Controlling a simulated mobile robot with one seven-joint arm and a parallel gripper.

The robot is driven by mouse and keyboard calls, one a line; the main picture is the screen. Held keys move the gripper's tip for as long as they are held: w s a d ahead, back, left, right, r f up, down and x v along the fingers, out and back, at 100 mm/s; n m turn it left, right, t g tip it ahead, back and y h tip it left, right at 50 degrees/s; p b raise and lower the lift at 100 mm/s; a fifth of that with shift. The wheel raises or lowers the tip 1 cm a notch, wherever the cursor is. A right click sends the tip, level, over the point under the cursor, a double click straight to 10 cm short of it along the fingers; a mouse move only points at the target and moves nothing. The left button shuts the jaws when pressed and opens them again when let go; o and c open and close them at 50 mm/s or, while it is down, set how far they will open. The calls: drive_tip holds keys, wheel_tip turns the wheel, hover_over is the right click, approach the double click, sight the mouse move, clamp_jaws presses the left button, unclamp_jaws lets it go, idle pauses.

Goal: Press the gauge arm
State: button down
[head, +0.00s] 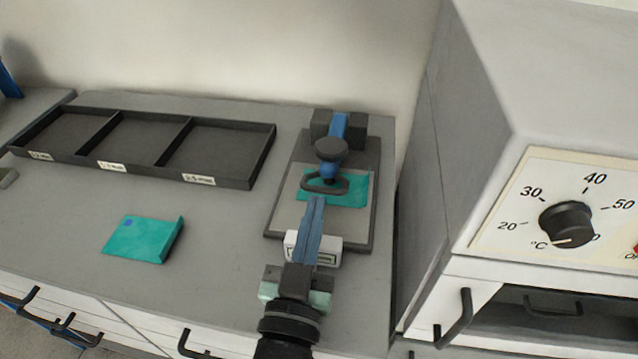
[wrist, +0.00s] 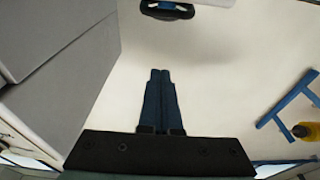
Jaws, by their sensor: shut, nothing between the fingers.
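The gauge stands at the right of the worktop: a dark base plate (head: 272,222), a blue gauge arm (head: 338,128) hinged at a dark rear block, a dark round knob (head: 331,149) and a dark ring-shaped part below it. A teal piece (head: 358,189) lies on the plate under the ring. My gripper (head: 317,199) has its blue fingers shut and empty, tips just in front of the ring in the picture; I cannot tell if they touch. In the wrist view the shut fingers (wrist: 160,72) point toward a dark and blue part (wrist: 167,10), probably the gauge's, cut off at the top edge.
A white display box (head: 332,250) at the gauge's front is partly hidden by my gripper. Another teal piece (head: 140,240) lies on the worktop at left. A dark three-compartment tray (head: 262,160) stands behind it. A white oven-like unit (head: 500,150) with a dial rises at right.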

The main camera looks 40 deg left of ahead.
drive_tip(key=shift+s+d+f, duration=0.3)
drive_tip(key=shift+s+f, duration=0.05)
drive_tip(key=shift+s, duration=0.25)
drive_tip(key=w+d+r+m+t+h, duration=0.15)
drive_tip(key=d+r, duration=0.25)
drive_tip(key=r, duration=0.4)
drive_tip(key=w+d+r+m+t+h, duration=0.1)
drive_tip(key=w+d+r+t+h, duration=0.15)
drive_tip(key=r, duration=0.55)
drive_tip(key=w+d+r+m+t+h, duration=0.1)
drive_tip(key=w+d+r+t, duration=0.15)
drive_tip(key=d+r, duration=0.4)
drive_tip(key=s+d+r+m+t+h, duration=0.1)
drive_tip(key=s+d+r+h, duration=0.2)
drive_tip(key=r, duration=0.6)
drive_tip(key=s+d+r+m+t+h, duration=0.15)
drive_tip(key=d+r, duration=0.25)
drive_tip(key=r, duration=0.5)
wheel_tip(320, 180, up, 20)
drive_tip(key=n+p, duration=0.1)
drive_tip(key=p, duration=1.9)
drive_tip(key=shift+s+r+y, duration=0.15)
drive_tip(key=shift+s+y, duration=0.15)
drive_tip(key=shift+y, duration=0.05)
drive_tip(key=c, duration=1.5)
unclamp_jaws()
drive_tip(key=shift+a, duration=0.1)
drive_tip(key=shift+c, duration=0.2)
